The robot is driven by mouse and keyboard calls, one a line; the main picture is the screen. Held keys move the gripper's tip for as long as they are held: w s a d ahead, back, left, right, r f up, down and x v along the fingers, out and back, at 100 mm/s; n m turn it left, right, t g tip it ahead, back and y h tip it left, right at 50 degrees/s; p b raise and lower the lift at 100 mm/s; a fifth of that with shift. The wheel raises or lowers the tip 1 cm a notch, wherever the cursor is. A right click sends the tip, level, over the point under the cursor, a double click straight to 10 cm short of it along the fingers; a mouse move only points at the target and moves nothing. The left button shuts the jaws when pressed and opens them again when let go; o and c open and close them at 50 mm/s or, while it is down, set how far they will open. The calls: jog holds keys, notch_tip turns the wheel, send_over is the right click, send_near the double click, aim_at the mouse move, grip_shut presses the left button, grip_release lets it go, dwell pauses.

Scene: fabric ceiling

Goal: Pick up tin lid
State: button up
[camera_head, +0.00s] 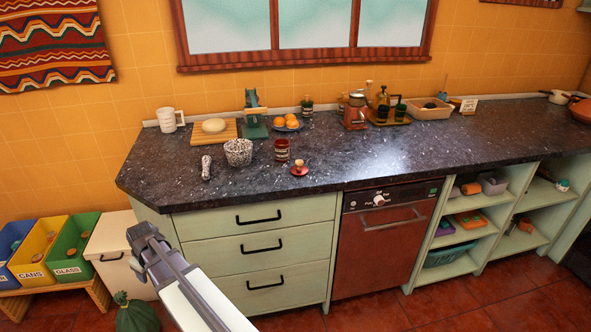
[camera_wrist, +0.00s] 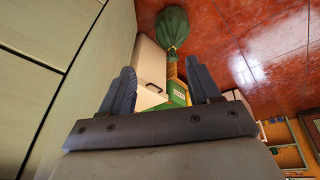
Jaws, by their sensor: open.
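A small round red lid with a knob on top (camera_head: 299,170), which looks like the tin lid, lies on the dark speckled counter (camera_head: 330,170) near its front edge. A red and pale tin or cup (camera_head: 282,150) stands just behind it to the left. My gripper (camera_head: 147,236) is in front of the counter, low and to the left, well away from the lid. In the wrist view my gripper (camera_wrist: 162,78) has its two fingers apart with nothing between them. The lid is not in the wrist view.
A speckled bowl (camera_head: 238,152) and a small dark-and-white object (camera_head: 206,167) are left of the lid. A cutting board (camera_head: 230,133) and a plate of oranges (camera_head: 288,124) are behind. Counter right of the lid is clear. Recycling bins (camera_head: 73,250) stand at lower left.

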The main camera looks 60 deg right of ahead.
jog(key=w+d+r+t+h, duration=0.15)
jog(key=d+r, duration=0.25)
jog(key=r, duration=0.4)
jog(key=w+d+r+t, duration=0.1)
jog(key=w+d+r, duration=0.25)
jog(key=r, duration=0.55)
jog(key=w+d+r+t, duration=0.1)
jog(key=d+r, duration=0.4)
jog(key=r, duration=0.3)
jog(key=s+d+r+m+g+h, duration=0.15)
jog(key=s+d+m, duration=0.4)
jog(key=d, duration=0.55)
jog(key=s+d+r+m+g+h, duration=0.1)
jog(key=s+d+r+m+g, duration=0.1)
jog(key=s+d+m, duration=0.6)
jog(key=s+d+r+m+g, duration=0.2)
jog(key=s+d+m, duration=0.2)
jog(key=s+d, duration=0.45)
jog(key=s+d+r+m+g, duration=0.2)
jog(key=s+d+m, duration=0.1)
jog(key=s+d, duration=0.5)
send_near(299, 161)
jog(key=x, duration=0.4)
jog(key=shift+s+d+f, duration=0.15)
jog(key=shift+s+f, duration=0.2)
jog(key=shift+s, duration=0.05)
jog(key=shift+w+x, duration=0.15)
jog(key=shift+x, duration=1.2)
jog(key=shift+w+x, duration=0.15)
jog(key=shift+x, duration=1.2)
